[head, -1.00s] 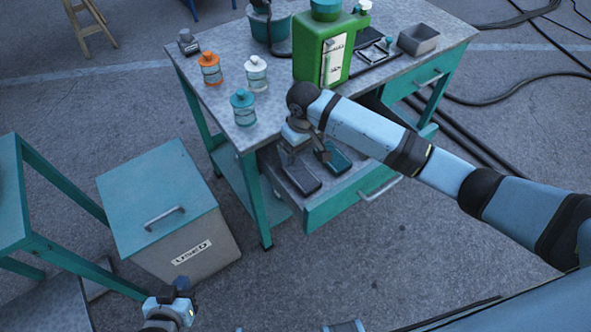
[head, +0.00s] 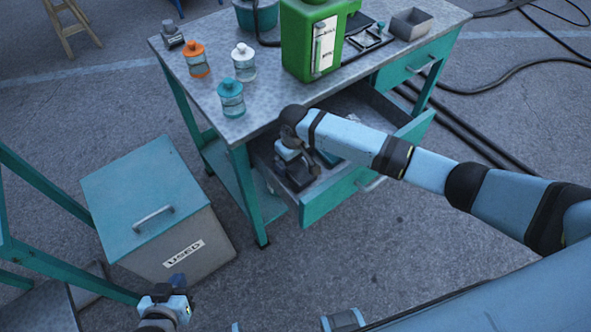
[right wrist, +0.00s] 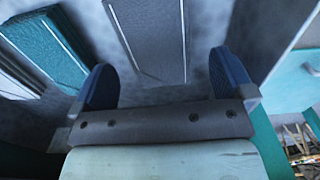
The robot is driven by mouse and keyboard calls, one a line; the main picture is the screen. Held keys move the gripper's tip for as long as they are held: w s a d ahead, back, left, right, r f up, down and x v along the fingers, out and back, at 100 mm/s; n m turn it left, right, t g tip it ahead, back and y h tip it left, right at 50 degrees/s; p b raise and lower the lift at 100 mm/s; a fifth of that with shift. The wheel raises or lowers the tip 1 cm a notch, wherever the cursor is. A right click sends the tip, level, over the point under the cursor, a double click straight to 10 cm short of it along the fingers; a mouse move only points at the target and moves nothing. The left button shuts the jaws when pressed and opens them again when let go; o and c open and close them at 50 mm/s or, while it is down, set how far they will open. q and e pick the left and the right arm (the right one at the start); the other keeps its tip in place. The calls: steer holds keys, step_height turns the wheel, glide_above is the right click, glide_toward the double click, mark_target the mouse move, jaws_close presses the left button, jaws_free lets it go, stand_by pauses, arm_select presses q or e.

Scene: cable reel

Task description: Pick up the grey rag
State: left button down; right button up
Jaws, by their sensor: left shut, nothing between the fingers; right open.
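The grey rag (right wrist: 150,38) is a flat, dark grey folded piece lying in the open drawer (head: 330,196) of the workbench. In the right wrist view it lies ahead of and between my spread fingers, apart from them. In the head view my right gripper (head: 296,168) is over it and hides most of it. My right gripper is open and empty, pointing down inside the drawer; its fingers also show in the right wrist view (right wrist: 162,88). A teal folded piece (right wrist: 48,48) lies beside the rag. My left gripper (head: 180,284) is shut and empty, low at the bottom left.
Drawer walls stand close around my right gripper. On the bench top (head: 200,100) are several bottles, a green canister (head: 305,45) and a grey tray (head: 411,23). A bin labelled USED (head: 135,190) stands on the floor at left.

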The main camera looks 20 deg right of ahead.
mark_target(295, 168)
step_height(295, 168, down, 4)
steer(key=shift+d+r, duration=0.1)
steer(key=shift+r, duration=0.1)
steer(key=c, duration=0.9)
steer(key=shift+c, duration=0.2)
